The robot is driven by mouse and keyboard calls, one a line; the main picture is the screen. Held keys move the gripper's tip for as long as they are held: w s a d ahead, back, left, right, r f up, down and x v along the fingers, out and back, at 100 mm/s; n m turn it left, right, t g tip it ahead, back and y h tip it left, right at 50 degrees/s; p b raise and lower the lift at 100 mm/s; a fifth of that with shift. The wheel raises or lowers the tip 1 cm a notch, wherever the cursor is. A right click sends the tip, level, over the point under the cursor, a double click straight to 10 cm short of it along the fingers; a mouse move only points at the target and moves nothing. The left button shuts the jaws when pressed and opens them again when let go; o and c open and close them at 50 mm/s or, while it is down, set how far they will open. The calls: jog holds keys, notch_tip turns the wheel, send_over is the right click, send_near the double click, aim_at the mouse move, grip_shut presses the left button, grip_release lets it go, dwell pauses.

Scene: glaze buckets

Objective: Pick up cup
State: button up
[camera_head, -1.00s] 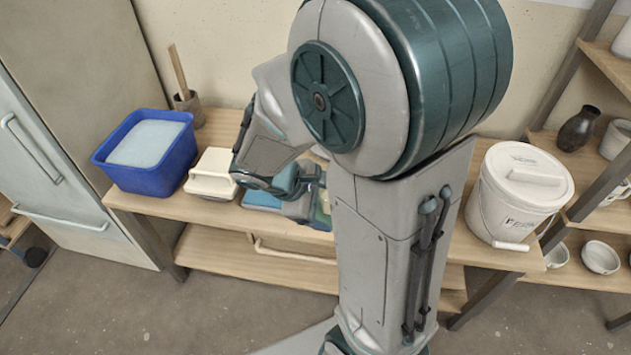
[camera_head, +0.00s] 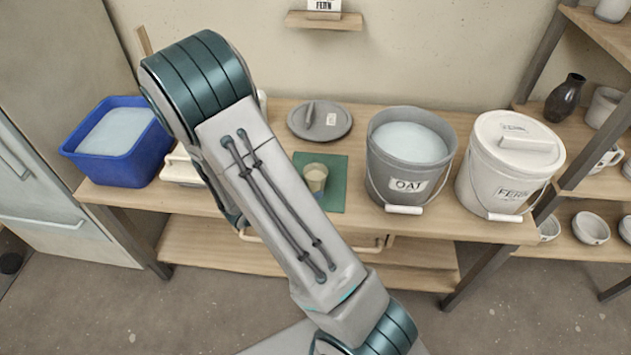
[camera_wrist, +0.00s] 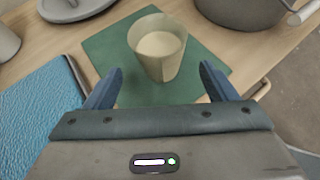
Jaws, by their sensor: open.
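The cup (camera_wrist: 157,48) is beige and tapered, with a pale fill inside. It stands upright on a green mat (camera_wrist: 112,53) on the wooden table. In the head view the cup (camera_head: 315,177) shows just right of my arm, on the green mat (camera_head: 338,190). My gripper (camera_wrist: 164,80) is open and empty in the wrist view. Its two blue fingers point toward the cup, one to each side of its near face, and the cup stands just beyond the fingertips. My arm hides the gripper in the head view.
A grey bucket marked OAT (camera_head: 408,160) and a lidded white bucket (camera_head: 508,165) stand right of the mat. A grey lid (camera_head: 322,122) lies behind it. A blue tub (camera_head: 118,140) is at the left. A blue textured surface (camera_wrist: 38,115) lies left of the gripper.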

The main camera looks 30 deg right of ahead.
jog(key=shift+x, duration=3.55)
jog(key=shift+a+f, duration=0.15)
jog(key=c, duration=1.1)
